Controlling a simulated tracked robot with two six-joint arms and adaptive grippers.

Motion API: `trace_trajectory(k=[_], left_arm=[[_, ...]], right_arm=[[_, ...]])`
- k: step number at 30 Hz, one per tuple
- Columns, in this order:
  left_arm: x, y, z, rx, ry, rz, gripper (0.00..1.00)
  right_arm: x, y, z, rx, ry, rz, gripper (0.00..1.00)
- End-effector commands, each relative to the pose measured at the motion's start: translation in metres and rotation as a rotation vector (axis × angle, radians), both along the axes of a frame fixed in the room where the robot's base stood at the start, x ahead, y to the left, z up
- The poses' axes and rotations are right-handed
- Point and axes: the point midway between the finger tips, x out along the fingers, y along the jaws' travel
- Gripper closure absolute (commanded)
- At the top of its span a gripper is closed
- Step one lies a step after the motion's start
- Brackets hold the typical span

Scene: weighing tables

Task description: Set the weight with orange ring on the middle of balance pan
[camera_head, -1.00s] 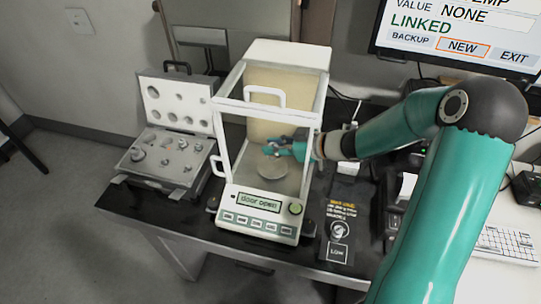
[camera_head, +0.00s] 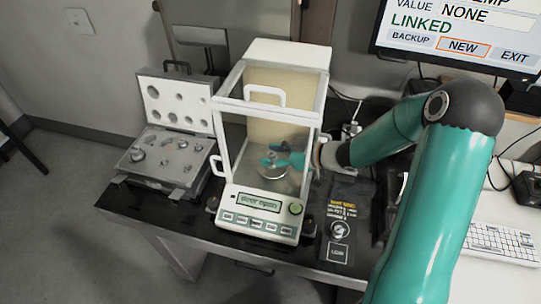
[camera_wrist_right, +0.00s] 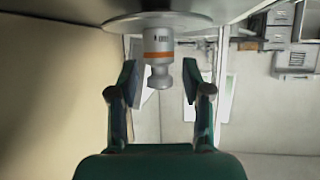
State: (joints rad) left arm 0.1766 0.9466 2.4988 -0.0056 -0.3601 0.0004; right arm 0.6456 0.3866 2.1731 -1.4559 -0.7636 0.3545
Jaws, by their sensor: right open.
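The weight with the orange ring (camera_wrist_right: 158,45) is a silver cylinder with a knob. In the right wrist view, which looks upside down, its base is against the balance pan (camera_wrist_right: 120,24) and its knob points away from it. It is about centred across the pan from side to side; its depth placement is unclear. My right gripper (camera_wrist_right: 159,82) is open, with one finger on each side of the knob and gaps visible. In the head view the gripper (camera_head: 270,161) is inside the balance, over the pan (camera_head: 272,172). My left gripper is out of view.
The balance (camera_head: 258,202) has its right side open, where my arm enters. Its glass and frame are close around the gripper. An open weight case (camera_head: 185,105) stands to the left. A black mat (camera_head: 343,200) lies to the right. A monitor (camera_head: 460,35) is at the back right.

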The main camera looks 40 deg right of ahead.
Motion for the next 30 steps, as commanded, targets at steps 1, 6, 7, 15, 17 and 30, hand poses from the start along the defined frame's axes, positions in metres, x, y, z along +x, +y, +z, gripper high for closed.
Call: trace_trajectory(k=[1, 6, 7, 15, 17, 30], left_arm=[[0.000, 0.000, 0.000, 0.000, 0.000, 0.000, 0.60], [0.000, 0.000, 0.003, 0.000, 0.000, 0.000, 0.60], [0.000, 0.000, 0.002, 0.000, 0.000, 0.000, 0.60], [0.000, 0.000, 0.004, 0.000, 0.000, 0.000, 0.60], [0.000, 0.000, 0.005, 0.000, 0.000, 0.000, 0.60], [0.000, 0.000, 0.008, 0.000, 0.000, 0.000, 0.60]], right_arm=[[0.000, 0.000, 0.000, 0.000, 0.000, 0.000, 0.51], [-0.001, -0.001, 0.004, -0.001, -0.001, 0.000, 0.51], [-0.003, -0.002, 0.005, -0.002, -0.001, -0.001, 0.51], [-0.037, -0.023, 0.024, -0.004, -0.001, -0.005, 0.51], [-0.047, -0.029, 0.030, -0.004, -0.001, -0.005, 0.51], [-0.092, -0.053, 0.054, 0.000, 0.000, 0.001, 0.51]])
